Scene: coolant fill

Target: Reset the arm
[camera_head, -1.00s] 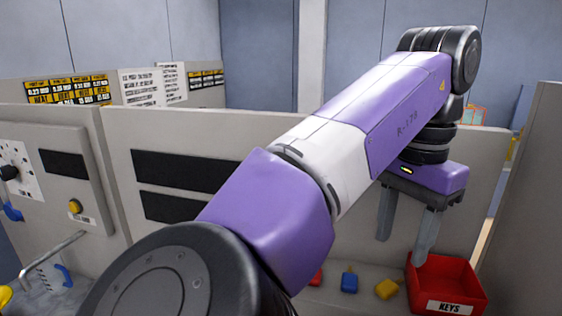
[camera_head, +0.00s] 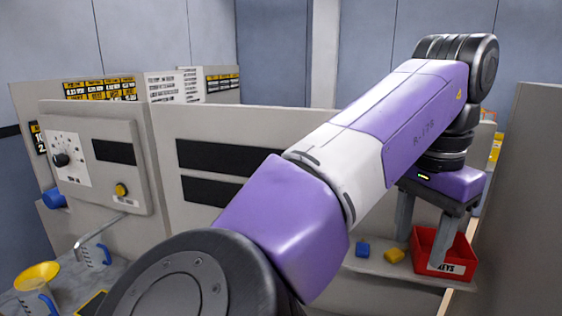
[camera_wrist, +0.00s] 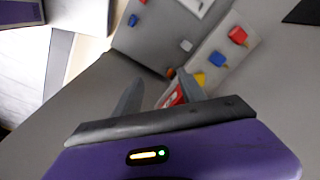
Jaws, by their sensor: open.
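My purple arm crosses the head view from the bottom centre to the upper right. My gripper (camera_head: 421,250) points down at the right, its two grey fingers spread apart with nothing between them. In the head view the fingers overlap the red KEYS bin (camera_head: 462,264); I cannot tell the gap in depth. In the wrist view my gripper (camera_wrist: 160,92) is also open and empty, with part of the red bin (camera_wrist: 172,97) showing past the fingers.
A dial panel (camera_head: 95,155) stands at the left. A yellow funnel (camera_head: 37,275) and jugs with blue handles (camera_head: 102,252) are at lower left. A wall panel (camera_head: 505,190) rises at right.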

